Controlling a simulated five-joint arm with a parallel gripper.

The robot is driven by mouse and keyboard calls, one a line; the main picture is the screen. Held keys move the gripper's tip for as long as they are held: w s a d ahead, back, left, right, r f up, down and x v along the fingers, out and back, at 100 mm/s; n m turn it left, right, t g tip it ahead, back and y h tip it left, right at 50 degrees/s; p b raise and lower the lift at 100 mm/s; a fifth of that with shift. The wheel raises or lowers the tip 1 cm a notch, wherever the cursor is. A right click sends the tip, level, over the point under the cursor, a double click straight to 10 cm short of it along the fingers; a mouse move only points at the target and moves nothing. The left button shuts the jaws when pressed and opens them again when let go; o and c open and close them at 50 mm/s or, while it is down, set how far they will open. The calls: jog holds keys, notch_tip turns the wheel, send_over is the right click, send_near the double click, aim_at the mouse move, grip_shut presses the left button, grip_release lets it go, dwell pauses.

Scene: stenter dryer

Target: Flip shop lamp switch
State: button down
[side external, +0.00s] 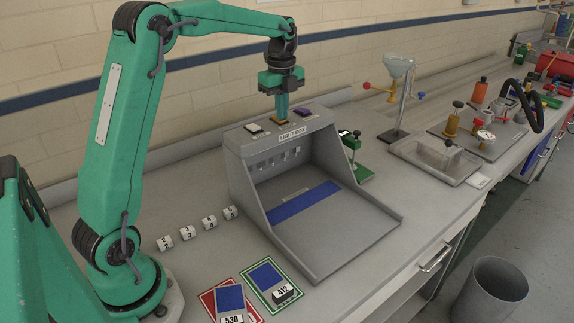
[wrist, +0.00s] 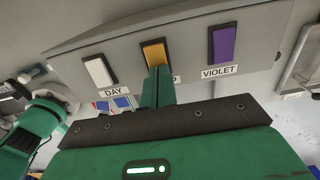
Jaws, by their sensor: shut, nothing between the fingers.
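The grey light box (side external: 242,150) stands on the bench with three rocker switches along its top. The white switch (wrist: 100,71) is labelled DAY and the purple switch (wrist: 221,42) is labelled VIOLET. Between them is the orange switch (wrist: 153,52); my fingers cover most of its label, leaving only a last letter showing. My gripper (side external: 281,117) is shut and empty, pointing down at the orange switch. In the wrist view its fingertips (wrist: 159,70) overlap the switch's near end. I cannot tell whether they press on it. No lamp is clearly lit.
Several white numbered cubes (side external: 187,233) lie left of the box. A red card (side external: 206,301) and a green-edged card (side external: 251,283) with blue swatches lie in front. A green stand (side external: 361,173) is close to the box's right side. A metal tray (side external: 408,148) is farther right.

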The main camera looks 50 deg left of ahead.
jog(key=shift+f, duration=0.1)
dwell(0.3)
jog(key=shift+a+r, duration=0.25)
jog(key=shift+a, duration=0.45)
jog(key=shift+r, duration=0.1)
notch_tip(320, 180, up, 14)
dwell(1.0)
jog(key=shift+a, duration=0.35)
